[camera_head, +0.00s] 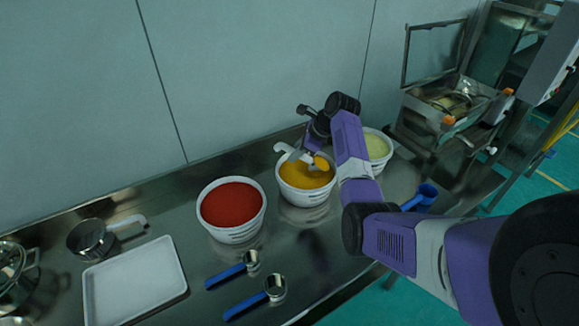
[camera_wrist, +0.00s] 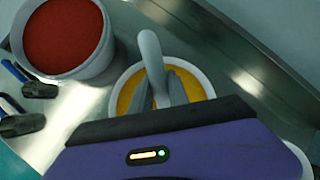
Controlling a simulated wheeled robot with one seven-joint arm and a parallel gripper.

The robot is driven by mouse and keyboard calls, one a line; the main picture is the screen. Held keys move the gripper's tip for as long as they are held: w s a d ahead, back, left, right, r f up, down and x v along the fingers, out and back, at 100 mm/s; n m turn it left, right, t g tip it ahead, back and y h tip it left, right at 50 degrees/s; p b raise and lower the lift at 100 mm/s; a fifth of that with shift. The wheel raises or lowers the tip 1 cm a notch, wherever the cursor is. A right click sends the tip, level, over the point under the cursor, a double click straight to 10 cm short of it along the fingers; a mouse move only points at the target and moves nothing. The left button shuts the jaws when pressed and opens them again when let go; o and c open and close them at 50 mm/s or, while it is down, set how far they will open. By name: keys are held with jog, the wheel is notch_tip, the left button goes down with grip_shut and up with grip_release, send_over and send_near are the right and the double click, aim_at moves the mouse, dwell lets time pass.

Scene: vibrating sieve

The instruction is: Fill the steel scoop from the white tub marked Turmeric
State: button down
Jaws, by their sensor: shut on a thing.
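The white tub of orange-yellow powder (camera_head: 305,203) stands in the middle of a row of three tubs; I can read no label on it. It also shows in the wrist view (camera_wrist: 202,82) behind my fingers. My gripper (camera_head: 309,158) is above this tub, shut on the pale handle of the scoop (camera_head: 285,148). The handle sticks up between the fingers in the wrist view (camera_wrist: 151,50). The scoop's bowl is low over the powder and looks orange; I cannot tell whether it holds powder or touches the surface. My fingers hide part of it.
A tub of red powder (camera_head: 232,235) stands to the left, a tub of pale yellow powder (camera_head: 389,152) to the right behind my arm. Two blue-handled spoons (camera_head: 228,276), a white tray (camera_head: 134,284) and a steel pan (camera_head: 90,240) lie in front and left. A wall is behind.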

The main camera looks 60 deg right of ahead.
aim_at(284, 146)
notch_tip(284, 146, down, 5)
jog(key=b, duration=0.2)
jog(key=shift+w+a+r+n+g+h+p, duration=0.1)
jog(key=shift+w+a+r+g+h+p, duration=0.2)
jog(key=shift+w+r+g+p, duration=0.5)
jog(key=shift+w+a+r+n+g+h+p, duration=0.15)
jog(key=shift+w+r+g+h+p, duration=0.3)
jog(key=shift+r+g, duration=0.6)
jog(key=shift+w+a+r+n+g+h+p, duration=0.1)
jog(key=shift+w+a+r+g+h+p, duration=0.25)
jog(key=shift+r+g+p, duration=0.6)
jog(key=shift+d+f, duration=0.1)
jog(key=shift+f, duration=0.15)
